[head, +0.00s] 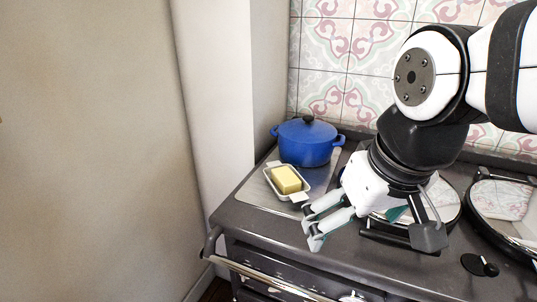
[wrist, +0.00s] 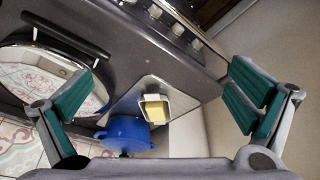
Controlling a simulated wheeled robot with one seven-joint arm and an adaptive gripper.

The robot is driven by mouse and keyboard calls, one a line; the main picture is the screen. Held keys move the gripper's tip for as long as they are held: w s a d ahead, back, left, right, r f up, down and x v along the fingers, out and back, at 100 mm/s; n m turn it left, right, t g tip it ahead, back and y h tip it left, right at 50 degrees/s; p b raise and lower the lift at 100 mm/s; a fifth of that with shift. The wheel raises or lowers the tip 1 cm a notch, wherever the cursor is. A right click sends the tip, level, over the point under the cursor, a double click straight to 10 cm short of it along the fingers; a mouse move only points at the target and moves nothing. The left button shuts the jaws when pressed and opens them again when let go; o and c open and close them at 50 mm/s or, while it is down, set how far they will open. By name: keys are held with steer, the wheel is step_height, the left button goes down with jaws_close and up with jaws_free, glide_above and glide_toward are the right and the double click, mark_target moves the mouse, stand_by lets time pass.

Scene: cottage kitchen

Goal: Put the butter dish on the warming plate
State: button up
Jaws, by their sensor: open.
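The butter dish (head: 286,181) is a small pale tray with end tabs, holding a yellow block of butter. It sits upright on the flat silver warming plate (head: 252,191) at the left end of the stove, in front of a blue pot. In the wrist view the dish (wrist: 155,109) and the warming plate (wrist: 181,92) show between the fingers, some way beyond them. My gripper (head: 372,236) is open and empty, to the right of the dish and nearer the front, apart from it. Its green-padded fingers (wrist: 163,85) are wide apart in the wrist view.
The lidded blue pot (head: 307,143) stands close behind the dish. A round lidded hotplate (head: 447,200) lies behind my gripper, with another (head: 505,205) further right. A wall rises just left of the stove, and a rail (head: 265,281) runs along its front.

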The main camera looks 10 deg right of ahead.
steer(key=s+f, duration=0.1)
steer(key=s, duration=0.5)
steer(key=shift+s+d+f, duration=0.15)
steer(key=shift+s+f, duration=0.05)
